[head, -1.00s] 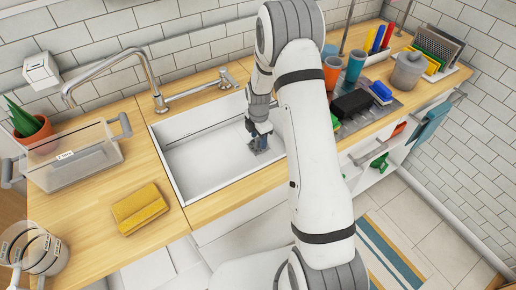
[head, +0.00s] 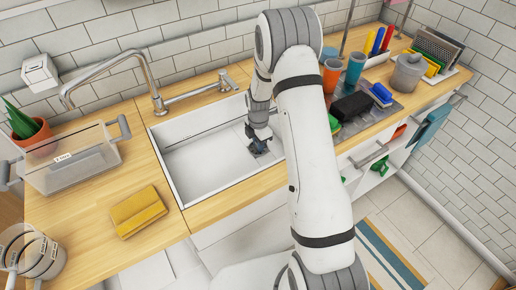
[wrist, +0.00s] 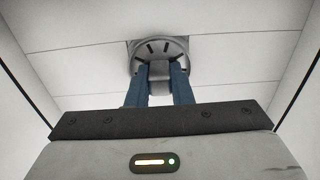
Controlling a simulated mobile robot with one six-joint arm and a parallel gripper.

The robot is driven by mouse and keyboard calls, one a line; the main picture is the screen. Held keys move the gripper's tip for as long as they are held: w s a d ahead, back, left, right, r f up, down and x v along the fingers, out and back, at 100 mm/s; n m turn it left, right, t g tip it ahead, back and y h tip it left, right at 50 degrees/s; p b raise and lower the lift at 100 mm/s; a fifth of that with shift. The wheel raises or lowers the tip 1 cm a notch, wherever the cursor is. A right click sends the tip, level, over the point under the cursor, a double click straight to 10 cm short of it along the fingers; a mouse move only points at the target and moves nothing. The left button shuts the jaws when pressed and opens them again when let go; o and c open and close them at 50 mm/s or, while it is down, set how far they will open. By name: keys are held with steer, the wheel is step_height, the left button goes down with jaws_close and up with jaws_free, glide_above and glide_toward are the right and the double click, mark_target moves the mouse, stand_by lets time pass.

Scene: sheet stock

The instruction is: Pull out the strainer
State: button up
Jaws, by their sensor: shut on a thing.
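The strainer (wrist: 163,47) is a round grey metal disc with dark slots, seen in the wrist view at the drain in the sink floor. My gripper (wrist: 162,72) has its two blue fingers shut on a grey block-like part at the strainer's near side. In the head view my gripper (head: 258,146) points down into the white sink (head: 195,168), towards its right end. The strainer is mostly hidden there by the gripper. Whether the strainer is seated in or raised from the drain I cannot tell.
A chrome faucet (head: 148,72) stands behind the sink. A yellow cloth (head: 138,210) and a clear bin (head: 75,165) lie on the counter at left. Orange (head: 332,75) and teal cups, a black item and a grey pot (head: 408,72) stand at right. The sink's left part is empty.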

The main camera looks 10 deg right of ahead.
jaws_close()
steer(key=shift+r, duration=0.1)
steer(key=shift+r+p, duration=1.05)
steer(key=shift+r, duration=1.15)
